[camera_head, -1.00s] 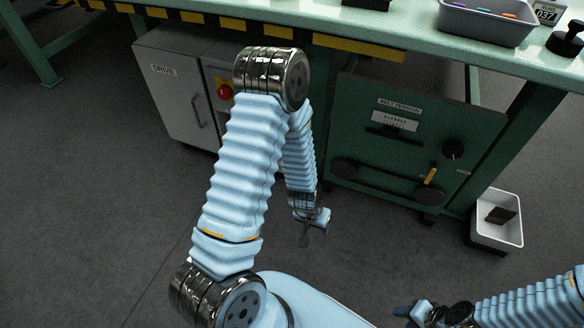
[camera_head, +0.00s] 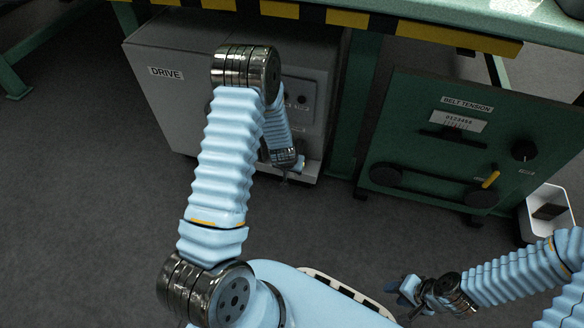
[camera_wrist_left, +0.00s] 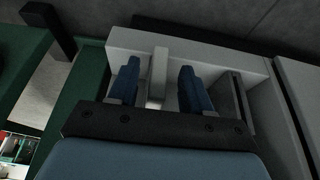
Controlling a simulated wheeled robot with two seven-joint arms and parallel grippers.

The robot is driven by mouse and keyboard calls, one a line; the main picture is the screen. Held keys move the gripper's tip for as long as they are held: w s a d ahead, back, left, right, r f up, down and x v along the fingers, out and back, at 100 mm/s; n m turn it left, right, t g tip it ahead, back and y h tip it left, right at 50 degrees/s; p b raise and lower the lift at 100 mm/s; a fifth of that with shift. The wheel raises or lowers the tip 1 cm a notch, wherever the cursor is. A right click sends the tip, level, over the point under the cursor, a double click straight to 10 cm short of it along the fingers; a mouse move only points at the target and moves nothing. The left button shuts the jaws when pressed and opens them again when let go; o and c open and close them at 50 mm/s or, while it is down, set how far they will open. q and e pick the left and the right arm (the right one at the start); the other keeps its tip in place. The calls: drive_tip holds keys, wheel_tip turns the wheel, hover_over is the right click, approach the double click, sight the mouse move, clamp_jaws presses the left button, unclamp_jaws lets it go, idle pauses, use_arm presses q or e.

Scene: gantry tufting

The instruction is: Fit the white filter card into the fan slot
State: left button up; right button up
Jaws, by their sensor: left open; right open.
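I cannot make out a white filter card or a fan slot for certain in either view. My left gripper (camera_wrist_left: 159,84) shows two blue fingers standing apart in the left wrist view. Behind and between them is a pale grey box-like structure with an upright pale bar (camera_wrist_left: 158,65); whether the fingers touch it I cannot tell. In the head view the left gripper (camera_head: 288,176) is small and partly hidden, low in front of the grey DRIVE cabinet (camera_head: 180,100). My right gripper (camera_head: 408,292) is open at the lower right, above the floor, with nothing seen in it.
A green BELT TENSION panel (camera_head: 425,145) with knobs and a yellow handle stands right of the cabinet. A white bin (camera_head: 562,198) holding a dark item is at the right edge. The green bench's striped edge (camera_head: 345,18) runs overhead.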

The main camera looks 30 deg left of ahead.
use_arm(q)
drive_tip(key=shift+w+f, duration=0.25)
drive_tip(key=shift+f, duration=0.4)
use_arm(e)
drive_tip(key=shift+f, duration=0.15)
use_arm(q)
clamp_jaws()
drive_tip(key=s+d+b, duration=0.1)
drive_tip(key=s, duration=0.6)
drive_tip(key=shift+s+d, duration=0.25)
drive_tip(key=shift+d, duration=0.15)
use_arm(e)
drive_tip(key=shift+f, duration=0.45)
idle(0.7)
idle(0.4)
